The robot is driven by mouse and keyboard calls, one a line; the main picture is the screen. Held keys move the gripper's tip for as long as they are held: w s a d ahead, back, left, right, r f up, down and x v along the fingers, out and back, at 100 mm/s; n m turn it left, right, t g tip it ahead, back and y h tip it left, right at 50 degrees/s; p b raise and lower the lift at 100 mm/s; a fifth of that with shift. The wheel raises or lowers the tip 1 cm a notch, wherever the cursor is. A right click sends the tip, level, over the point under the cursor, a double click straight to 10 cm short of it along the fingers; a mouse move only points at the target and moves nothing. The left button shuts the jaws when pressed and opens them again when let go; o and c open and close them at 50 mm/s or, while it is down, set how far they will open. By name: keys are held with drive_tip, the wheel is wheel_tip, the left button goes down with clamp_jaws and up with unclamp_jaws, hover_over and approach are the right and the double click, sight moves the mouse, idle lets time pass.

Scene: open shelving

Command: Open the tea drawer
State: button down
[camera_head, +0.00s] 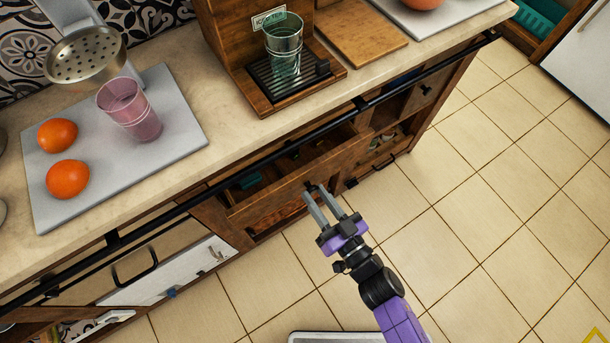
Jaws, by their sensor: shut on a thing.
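The wooden drawer (282,191) under the counter stands partly pulled out. Its inside shows as a dark gap with some small green items that I cannot make out. My gripper (317,190) is at the upper edge of the drawer front, to the right of its middle, and its fingers are shut on the drawer's handle. The handle itself is mostly hidden by the fingertips. I cannot read any label on this drawer.
A black rail (271,158) runs along the counter's front edge, above the drawer. A wooden dispenser stand (234,50) holds a clear glass (284,47). A grey board (110,172) carries two oranges and a pink glass (131,107).

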drive_tip(key=p+v, duration=0.1)
drive_tip(key=v, duration=1.2)
drive_tip(key=shift+p, duration=0.3)
drive_tip(key=c, duration=1.1)
unclamp_jaws()
drive_tip(key=v, duration=0.7)
drive_tip(key=shift+s+d, duration=0.3)
